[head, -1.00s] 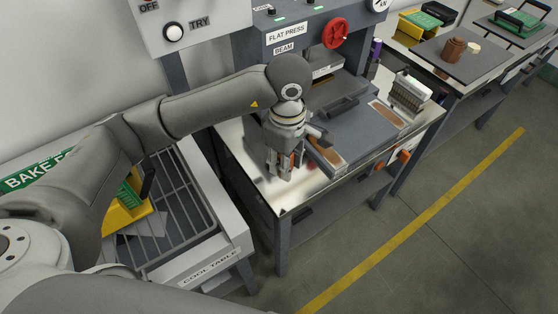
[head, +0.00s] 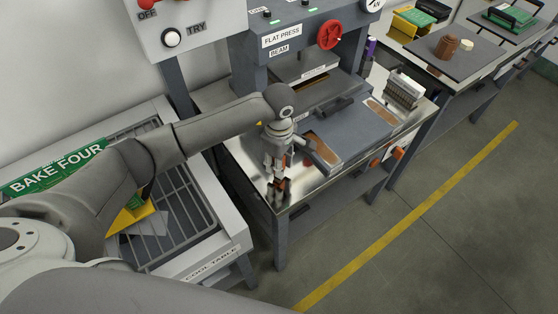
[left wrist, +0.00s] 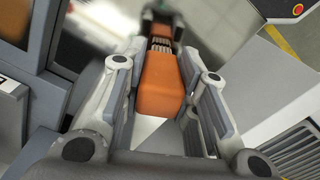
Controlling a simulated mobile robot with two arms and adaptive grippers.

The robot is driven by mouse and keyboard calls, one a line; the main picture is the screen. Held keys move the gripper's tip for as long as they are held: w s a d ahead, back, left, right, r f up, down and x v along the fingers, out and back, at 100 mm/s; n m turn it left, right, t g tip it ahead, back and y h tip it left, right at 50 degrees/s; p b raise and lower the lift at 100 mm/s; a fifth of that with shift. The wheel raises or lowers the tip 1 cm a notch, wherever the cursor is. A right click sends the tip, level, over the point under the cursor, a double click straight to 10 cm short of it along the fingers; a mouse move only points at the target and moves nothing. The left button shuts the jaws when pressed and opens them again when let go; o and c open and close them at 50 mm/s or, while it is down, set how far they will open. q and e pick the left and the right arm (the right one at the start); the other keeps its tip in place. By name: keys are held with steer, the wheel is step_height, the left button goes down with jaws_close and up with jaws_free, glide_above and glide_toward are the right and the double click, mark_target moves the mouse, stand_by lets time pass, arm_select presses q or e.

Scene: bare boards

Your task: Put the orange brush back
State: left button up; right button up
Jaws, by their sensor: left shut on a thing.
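The orange brush (left wrist: 159,82) is between the fingers of my left gripper (left wrist: 158,105) in the left wrist view. Its orange block faces the camera, with a darker ribbed part at the far end. In the head view my left gripper (head: 276,186) points down over the front left corner of the press table (head: 305,190). Only small orange bits of the brush show there between the fingers. I cannot tell whether the brush touches the table top. My right gripper is not in view.
The flat press (head: 345,135) stands just right of the gripper, with a brown-topped strip on its near side. A rack of small metal pieces (head: 404,92) is at the table's right. The cool table (head: 205,262) with its wire rack is at left. Floor in front is clear.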

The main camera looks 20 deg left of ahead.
arm_select(q)
steer(key=shift+f, duration=0.25)
steer(key=o, duration=0.9)
steer(key=shift+r, duration=0.1)
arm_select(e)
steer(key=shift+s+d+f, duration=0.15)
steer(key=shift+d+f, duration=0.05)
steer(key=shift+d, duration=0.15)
arm_select(q)
steer(key=shift+r, duration=0.25)
steer(key=shift+w+r, duration=0.1)
steer(key=shift+r, duration=0.25)
step_height(320, 180, up, 10)
steer(key=shift+f+b, duration=0.15)
steer(key=shift+b, duration=1)
steer(key=shift+r, duration=0.75)
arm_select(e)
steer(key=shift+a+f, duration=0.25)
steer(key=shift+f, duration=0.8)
